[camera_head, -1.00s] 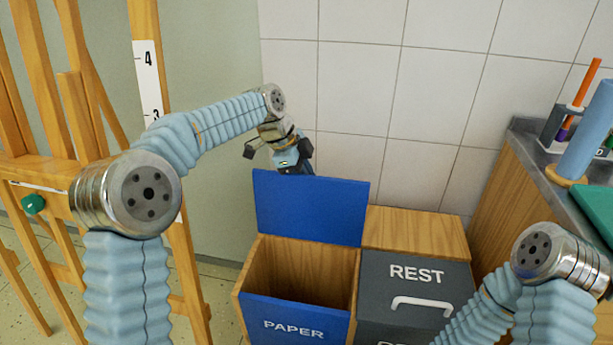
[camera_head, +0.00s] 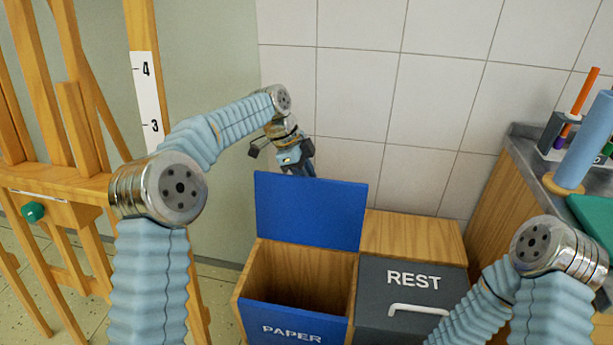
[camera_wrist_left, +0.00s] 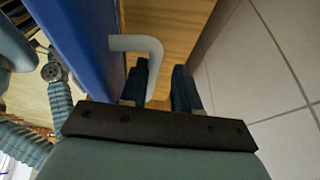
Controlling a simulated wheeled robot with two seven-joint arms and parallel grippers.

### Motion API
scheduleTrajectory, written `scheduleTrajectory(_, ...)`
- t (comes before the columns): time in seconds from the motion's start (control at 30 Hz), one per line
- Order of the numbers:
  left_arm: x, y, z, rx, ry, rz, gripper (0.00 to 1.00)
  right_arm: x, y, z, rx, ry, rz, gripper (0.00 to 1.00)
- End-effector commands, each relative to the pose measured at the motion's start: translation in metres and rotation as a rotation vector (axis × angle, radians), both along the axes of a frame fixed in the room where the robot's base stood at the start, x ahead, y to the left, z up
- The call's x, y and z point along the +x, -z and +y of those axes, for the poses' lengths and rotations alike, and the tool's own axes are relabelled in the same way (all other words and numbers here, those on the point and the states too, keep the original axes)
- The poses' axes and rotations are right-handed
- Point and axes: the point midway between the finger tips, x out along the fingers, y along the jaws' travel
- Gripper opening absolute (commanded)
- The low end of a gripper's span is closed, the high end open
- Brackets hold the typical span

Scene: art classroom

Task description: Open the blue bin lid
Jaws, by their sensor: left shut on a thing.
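The blue lid (camera_head: 310,212) of the paper bin stands raised, nearly upright, at the back of the bin (camera_head: 292,333), whose wooden inside is open to view. My left gripper (camera_head: 300,168) is behind the lid's top edge, its fingertips partly hidden by the lid. In the left wrist view the lid (camera_wrist_left: 82,40) shows edge-on at left, with a white bent handle (camera_wrist_left: 142,45) coming off it. The handle's end lies between the fingers of my left gripper (camera_wrist_left: 162,78), which is shut on it. My right gripper is out of view.
A grey REST bin (camera_head: 412,285) with a white handle adjoins on the right. A tiled wall (camera_head: 365,100) stands close behind the lid. A wooden easel (camera_head: 75,150) is at left, and a counter (camera_head: 525,150) with art supplies is at right.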

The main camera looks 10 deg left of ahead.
Motion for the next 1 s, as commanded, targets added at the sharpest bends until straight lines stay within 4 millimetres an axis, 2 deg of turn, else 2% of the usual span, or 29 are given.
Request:
scheduleTrajectory(0.03, 0.008, 0.007, 0.007, 0.008, -0.02, -0.022, 0.0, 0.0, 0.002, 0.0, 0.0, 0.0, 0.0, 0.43)
scheduleTrajectory(0.07, 0.008, 0.007, 0.007, 0.008, -0.02, -0.022, 0.0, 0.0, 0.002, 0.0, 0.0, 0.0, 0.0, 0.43)
scheduleTrajectory(0.1, 0.008, 0.007, 0.007, 0.008, -0.02, -0.021, 0.36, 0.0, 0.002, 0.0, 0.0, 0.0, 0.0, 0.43)
scheduleTrajectory(0.13, 0.008, 0.007, 0.007, 0.008, -0.02, -0.021, 0.38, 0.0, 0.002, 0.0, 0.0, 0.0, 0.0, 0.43)
scheduleTrajectory(0.67, 0.007, 0.004, 0.006, 0.006, -0.014, -0.018, 0.38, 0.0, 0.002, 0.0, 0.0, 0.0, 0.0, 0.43)
scheduleTrajectory(0.83, 0.006, -0.024, 0.016, 0.004, -0.018, -0.027, 0.38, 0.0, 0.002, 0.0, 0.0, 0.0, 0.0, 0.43)
scheduleTrajectory(1.0, 0.003, -0.068, 0.032, 0.003, -0.017, -0.029, 0.38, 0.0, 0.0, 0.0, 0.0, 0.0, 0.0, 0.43)
